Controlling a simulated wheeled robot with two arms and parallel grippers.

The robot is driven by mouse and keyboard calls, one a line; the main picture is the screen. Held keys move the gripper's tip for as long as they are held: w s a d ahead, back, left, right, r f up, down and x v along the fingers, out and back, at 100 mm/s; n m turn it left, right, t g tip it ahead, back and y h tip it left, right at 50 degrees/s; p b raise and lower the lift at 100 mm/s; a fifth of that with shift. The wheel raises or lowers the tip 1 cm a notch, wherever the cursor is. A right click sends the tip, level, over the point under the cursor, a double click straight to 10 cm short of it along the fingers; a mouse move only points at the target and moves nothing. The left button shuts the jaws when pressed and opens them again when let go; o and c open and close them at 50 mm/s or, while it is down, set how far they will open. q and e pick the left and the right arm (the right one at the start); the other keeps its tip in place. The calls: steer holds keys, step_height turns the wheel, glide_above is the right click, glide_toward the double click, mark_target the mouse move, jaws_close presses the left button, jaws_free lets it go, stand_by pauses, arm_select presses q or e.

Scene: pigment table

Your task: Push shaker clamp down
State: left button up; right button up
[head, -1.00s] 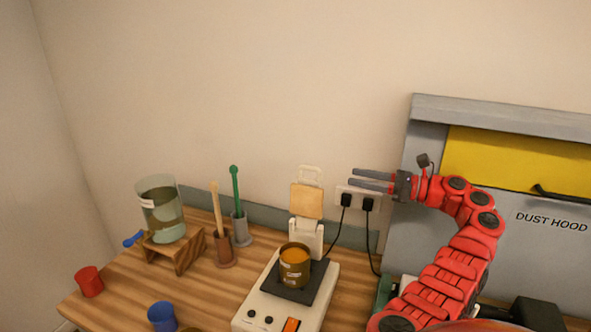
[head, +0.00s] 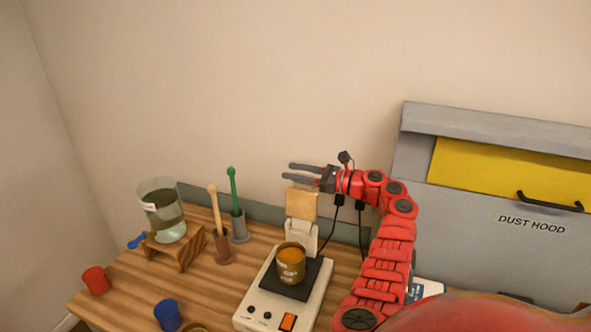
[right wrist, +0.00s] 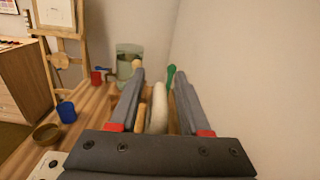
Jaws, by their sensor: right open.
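The shaker (head: 285,296) is a white machine with a black plate. An open jar of orange pigment (head: 291,263) stands on the plate. The shaker clamp (head: 301,205) is raised upright behind the jar, with its tan pad showing. My right gripper (head: 304,174) is open at the top of the clamp, and its fingers hide the clamp's handle in the head view. In the right wrist view, the clamp's pale handle (right wrist: 160,106) shows between the open fingers (right wrist: 157,85). I cannot tell whether they touch. My left gripper is out of view.
Red (head: 95,280) and blue (head: 167,315) cups are at the front left. A dust hood (head: 480,240) is at right.

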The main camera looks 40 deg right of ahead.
steer(key=shift+c, duration=0.2)
jaws_close()
stand_by(1.2)
